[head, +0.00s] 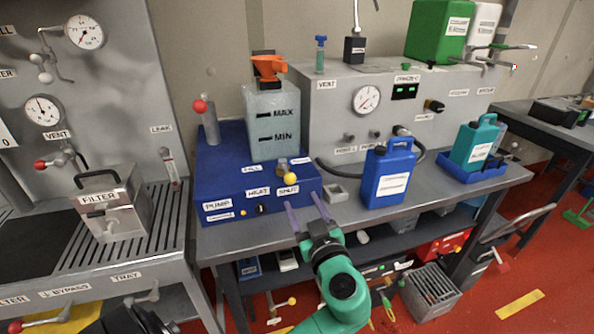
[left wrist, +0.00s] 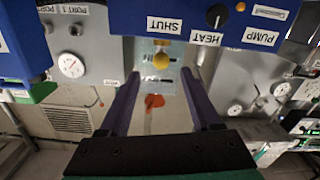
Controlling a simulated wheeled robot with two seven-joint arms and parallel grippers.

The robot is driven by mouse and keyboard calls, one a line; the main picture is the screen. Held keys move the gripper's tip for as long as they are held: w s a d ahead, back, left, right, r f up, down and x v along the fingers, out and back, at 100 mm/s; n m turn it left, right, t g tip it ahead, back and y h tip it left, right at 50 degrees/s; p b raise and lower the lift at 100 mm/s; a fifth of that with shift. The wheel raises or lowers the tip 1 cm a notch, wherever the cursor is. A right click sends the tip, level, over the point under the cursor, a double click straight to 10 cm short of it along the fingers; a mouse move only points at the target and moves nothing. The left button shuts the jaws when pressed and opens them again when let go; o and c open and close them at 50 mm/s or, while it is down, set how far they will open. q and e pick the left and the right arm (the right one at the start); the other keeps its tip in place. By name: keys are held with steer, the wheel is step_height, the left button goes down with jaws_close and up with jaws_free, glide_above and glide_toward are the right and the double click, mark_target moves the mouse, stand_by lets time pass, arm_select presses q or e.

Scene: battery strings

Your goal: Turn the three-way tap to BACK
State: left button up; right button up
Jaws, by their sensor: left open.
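The three-way tap (head: 281,166) is a small brass-coloured valve on top of the blue pump box (head: 225,180). Its lever ends in a yellow ball (head: 292,180) that points to the front, towards the SHUT label (head: 288,190). A FILL label lies to its left; the label to its right is too small to read. My left gripper (head: 300,200) is open and empty, just in front of the box, apart from the ball. In the left wrist view the yellow ball (left wrist: 160,61) shows between the purple fingers (left wrist: 159,75). My right gripper is not in view.
A translucent tank (head: 272,135) with an orange cap stands behind the tap. A HEAT knob (head: 261,208) sits on the box front. A small grey tray (head: 336,192) and a blue canister (head: 388,173) stand to the right. Space above the box's front edge is free.

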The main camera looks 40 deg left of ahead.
arm_select(q)
steer(key=p, duration=0.3)
glide_toward(286, 169)
steer(key=shift+x, duration=0.9)
steer(key=p+x, duration=0.1)
steer(key=x, duration=0.3)
steer(key=p+x, duration=0.1)
steer(key=x, duration=0.3)
steer(key=shift+w+a+f, duration=0.15)
steer(key=shift+a+f, duration=0.05)
steer(key=shift+f, duration=0.05)
steer(key=shift+c, duration=0.2)
steer(key=shift+f, duration=0.1)
jaws_close()
